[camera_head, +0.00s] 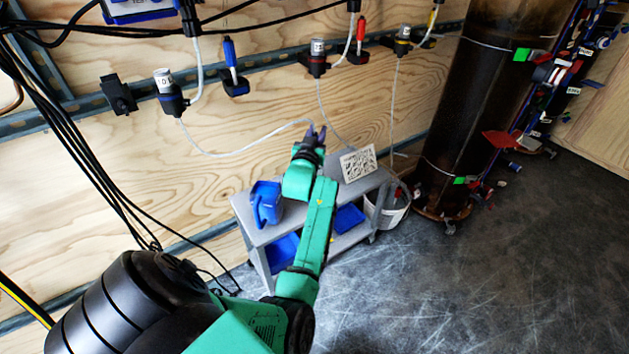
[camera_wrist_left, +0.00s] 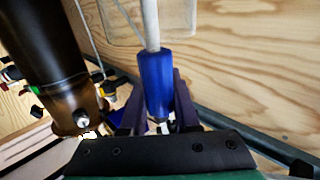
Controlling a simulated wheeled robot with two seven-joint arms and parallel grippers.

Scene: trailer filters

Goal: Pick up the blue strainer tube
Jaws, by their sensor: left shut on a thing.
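My left gripper (camera_head: 314,132) is in front of the plywood wall, above the grey cart. In the left wrist view a blue strainer tube (camera_wrist_left: 156,82) with a white hose at its top stands between the two purple fingers (camera_wrist_left: 157,100), which are shut on it. In the head view the held tube is not clear, but a white hose (camera_head: 255,145) runs from a wall fitting to the gripper. Another blue tube (camera_head: 229,51) sits in a holder on the wall. My right gripper is not in view.
A tall dark cylinder (camera_head: 462,110) stands farther right. Black cables hang at left. The floor at right is clear.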

